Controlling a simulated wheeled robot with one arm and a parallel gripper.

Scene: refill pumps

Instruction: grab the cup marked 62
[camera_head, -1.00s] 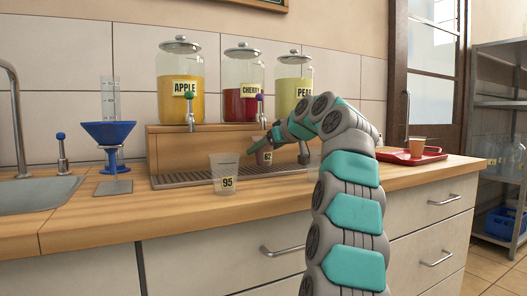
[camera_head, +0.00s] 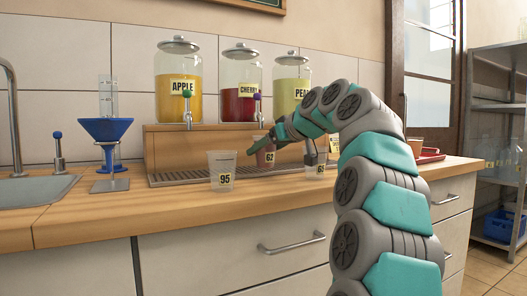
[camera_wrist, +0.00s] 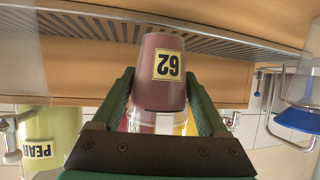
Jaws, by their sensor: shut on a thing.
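The cup marked 62 (camera_head: 264,158) is reddish and stands upright by the front of the dispenser, below the cherry jar. In the wrist view, which is upside down, the cup (camera_wrist: 160,82) sits between both fingers with its 62 label facing the camera. My gripper (camera_head: 262,146) is shut on it; the wrist view shows the fingers (camera_wrist: 158,102) against its sides. I cannot tell whether its base touches the drip tray. The clear cup marked 95 (camera_head: 221,172) stands on the counter to its left. Another labelled cup (camera_head: 316,168) stands to the right, its number unclear.
The apple jar (camera_head: 179,85), cherry jar (camera_head: 243,88) and pear jar (camera_head: 290,88) stand on the wooden dispenser. A slotted drip tray (camera_head: 180,178) lies below. A blue funnel (camera_head: 106,130) stands at left; a red tray (camera_head: 430,157) is partly hidden by my arm.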

